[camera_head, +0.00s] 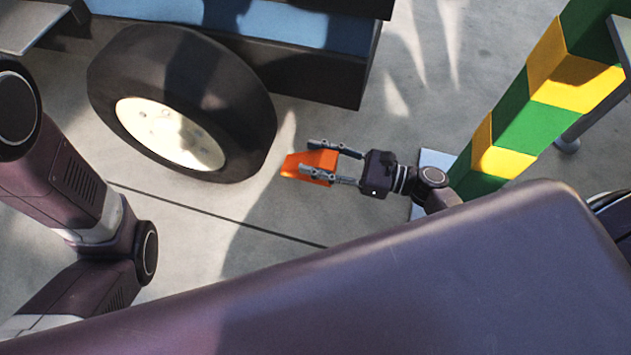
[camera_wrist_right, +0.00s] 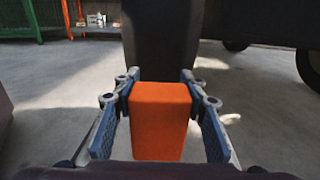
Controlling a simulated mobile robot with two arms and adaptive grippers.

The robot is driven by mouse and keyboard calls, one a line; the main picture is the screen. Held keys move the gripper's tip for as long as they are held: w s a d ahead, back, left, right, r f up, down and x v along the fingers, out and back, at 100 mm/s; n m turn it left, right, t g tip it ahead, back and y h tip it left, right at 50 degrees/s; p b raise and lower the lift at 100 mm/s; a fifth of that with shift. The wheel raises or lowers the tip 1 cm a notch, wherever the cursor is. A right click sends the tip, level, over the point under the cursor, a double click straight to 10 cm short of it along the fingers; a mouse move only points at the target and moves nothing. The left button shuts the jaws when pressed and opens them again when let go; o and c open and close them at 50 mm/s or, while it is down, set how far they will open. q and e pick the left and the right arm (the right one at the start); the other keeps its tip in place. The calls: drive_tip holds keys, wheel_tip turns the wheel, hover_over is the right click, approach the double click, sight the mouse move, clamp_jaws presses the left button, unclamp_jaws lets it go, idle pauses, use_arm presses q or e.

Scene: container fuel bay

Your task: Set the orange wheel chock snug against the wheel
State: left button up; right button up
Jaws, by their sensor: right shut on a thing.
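The orange wheel chock (camera_head: 309,164) is between the fingers of my right gripper (camera_head: 328,165), which is shut on it. The wheel (camera_head: 185,100), a black tyre with a pale hub, stands to the left of the chock in the head view. A narrow gap of floor shows between the chock and the tyre there. In the right wrist view the chock (camera_wrist_right: 160,118) fills the space between the fingers, and the tyre (camera_wrist_right: 162,45) rises directly beyond it. Whether the chock touches the floor is hard to tell. My left arm shows at the left, but its gripper is out of view.
The vehicle body (camera_head: 290,50) overhangs the wheel at the top. A green and yellow striped post (camera_head: 535,105) stands on a base plate right of my right gripper. A dark floor seam (camera_head: 215,214) runs below the wheel. The floor around the chock is clear.

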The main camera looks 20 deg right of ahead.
wheel_tip(320, 180, down, 8)
drive_tip(key=b, duration=0.5)
drive_tip(key=shift+f, duration=0.1)
drive_tip(key=o, duration=1.6)
drive_tip(key=shift+f, duration=0.1)
drive_tip(key=shift+c, duration=0.2)
